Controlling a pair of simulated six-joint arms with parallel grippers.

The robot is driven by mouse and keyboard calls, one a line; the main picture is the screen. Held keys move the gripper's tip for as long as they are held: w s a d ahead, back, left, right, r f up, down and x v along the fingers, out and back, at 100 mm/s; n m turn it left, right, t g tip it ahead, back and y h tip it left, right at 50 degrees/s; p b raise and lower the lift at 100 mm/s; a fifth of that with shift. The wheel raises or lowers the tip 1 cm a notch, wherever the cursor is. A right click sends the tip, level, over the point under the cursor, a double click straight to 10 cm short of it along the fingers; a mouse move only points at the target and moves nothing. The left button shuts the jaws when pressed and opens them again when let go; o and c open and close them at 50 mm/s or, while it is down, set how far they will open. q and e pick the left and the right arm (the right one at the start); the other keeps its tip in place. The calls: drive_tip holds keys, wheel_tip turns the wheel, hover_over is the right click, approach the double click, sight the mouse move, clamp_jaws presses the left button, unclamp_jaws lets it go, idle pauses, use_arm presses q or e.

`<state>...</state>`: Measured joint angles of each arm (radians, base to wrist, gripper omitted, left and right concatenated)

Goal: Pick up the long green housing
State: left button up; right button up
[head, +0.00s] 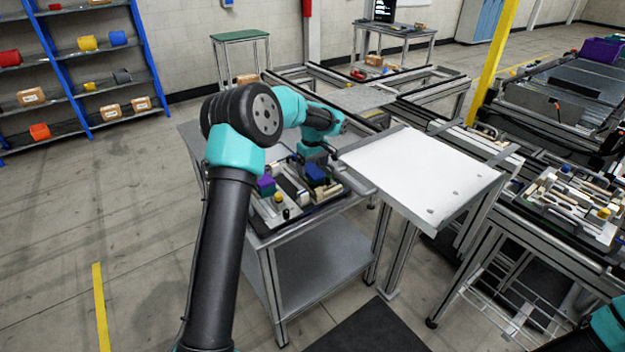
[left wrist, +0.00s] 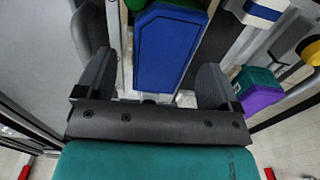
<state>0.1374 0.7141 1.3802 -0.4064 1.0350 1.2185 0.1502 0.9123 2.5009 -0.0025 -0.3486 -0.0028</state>
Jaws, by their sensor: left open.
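My left gripper (left wrist: 155,72) is open in the left wrist view, with one finger on each side of a long blue housing (left wrist: 165,48). I cannot tell whether the fingers touch it. A green part (left wrist: 185,3) shows at the top edge, just beyond the blue housing, mostly cut off; I cannot tell its length. A shorter green and purple block (left wrist: 258,86) lies to the right of the gripper. In the head view my left gripper (head: 313,154) is over the parts tray, above the blue housing (head: 316,173). My right gripper is out of view.
The tray sits on a grey cart (head: 305,275) with other parts, including a purple block (head: 265,184) and a yellow knob (head: 278,197). A bare white-topped table (head: 425,175) stands right of it. Another loaded tray (head: 575,205) is at the far right.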

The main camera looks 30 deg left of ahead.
sight(313, 170)
use_arm(q)
wheel_tip(313, 170, down, 3)
drive_tip(key=shift+f, duration=0.15)
idle(0.4)
drive_tip(key=c, duration=1.1)
